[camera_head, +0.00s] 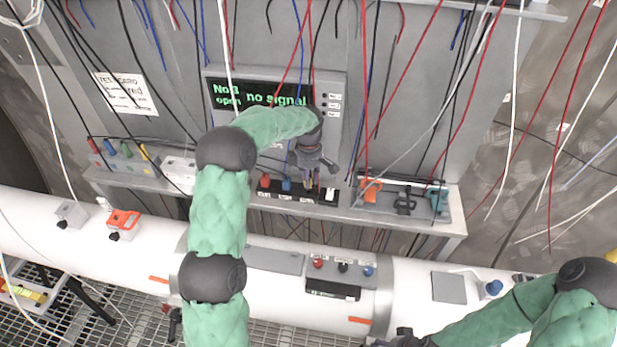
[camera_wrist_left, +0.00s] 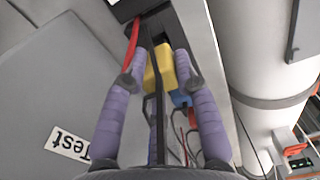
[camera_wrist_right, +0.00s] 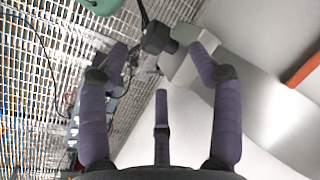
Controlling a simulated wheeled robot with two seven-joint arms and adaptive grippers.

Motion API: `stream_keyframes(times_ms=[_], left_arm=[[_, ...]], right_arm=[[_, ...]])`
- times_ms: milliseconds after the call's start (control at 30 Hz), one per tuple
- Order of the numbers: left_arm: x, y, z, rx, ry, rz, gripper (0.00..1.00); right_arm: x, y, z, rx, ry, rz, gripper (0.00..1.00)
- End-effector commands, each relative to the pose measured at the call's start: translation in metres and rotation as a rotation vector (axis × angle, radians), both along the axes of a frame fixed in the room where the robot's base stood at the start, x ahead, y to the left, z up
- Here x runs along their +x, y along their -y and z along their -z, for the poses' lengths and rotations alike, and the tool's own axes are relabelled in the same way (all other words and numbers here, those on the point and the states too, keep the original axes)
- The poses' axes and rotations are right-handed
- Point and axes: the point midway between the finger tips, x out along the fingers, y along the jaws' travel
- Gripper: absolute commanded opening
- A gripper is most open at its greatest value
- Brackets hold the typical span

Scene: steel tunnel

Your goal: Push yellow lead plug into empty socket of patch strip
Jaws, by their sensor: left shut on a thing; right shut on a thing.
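My left gripper (camera_head: 312,170) points down at the patch strip (camera_head: 275,193) on the grey shelf. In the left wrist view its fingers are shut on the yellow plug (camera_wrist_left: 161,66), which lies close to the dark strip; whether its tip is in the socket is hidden. A blue plug (camera_head: 286,184) and a red plug (camera_head: 264,182) stand in the strip, left of the gripper. In the right wrist view my right gripper (camera_wrist_right: 155,48) is shut on a dark fitting (camera_wrist_right: 157,38) beside the white pipe. In the head view it is mostly cut off at the bottom edge.
A screen (camera_head: 262,96) reading "No3 open" and "no signal" stands behind my left arm. Loose wires hang in front of the panel. A tray (camera_head: 400,211) with an orange clip lies right of the strip. The white pipe (camera_head: 420,295) runs below the shelf.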

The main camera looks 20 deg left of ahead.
Motion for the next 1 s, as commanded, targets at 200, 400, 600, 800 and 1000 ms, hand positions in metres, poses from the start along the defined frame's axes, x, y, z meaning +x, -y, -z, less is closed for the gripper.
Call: stream_keyframes(times_ms=[200,400,600,800,1000], left_arm=[[0.0,0.0,0.001,0.0,0.0,0.0,0.02],[0.0,0.0,0.001,0.0,-0.001,0.0,0.02],[0.0,0.0,0.001,0.0,0.0,0.0,0.02],[0.0,0.0,0.005,0.0,0.0,0.0,0.02],[0.0,0.0,0.01,0.0,0.0,0.0,0.02]], right_arm=[[0.0,0.0,0.004,0.0,-0.002,0.002,0.57],[-0.001,0.0,0.005,-0.001,-0.003,0.001,0.57],[-0.001,0.0,0.005,0.0,-0.003,0.002,0.57],[-0.001,0.0,0.009,0.0,-0.003,0.002,0.57],[-0.001,0.0,0.012,0.0,-0.003,0.003,0.57]])
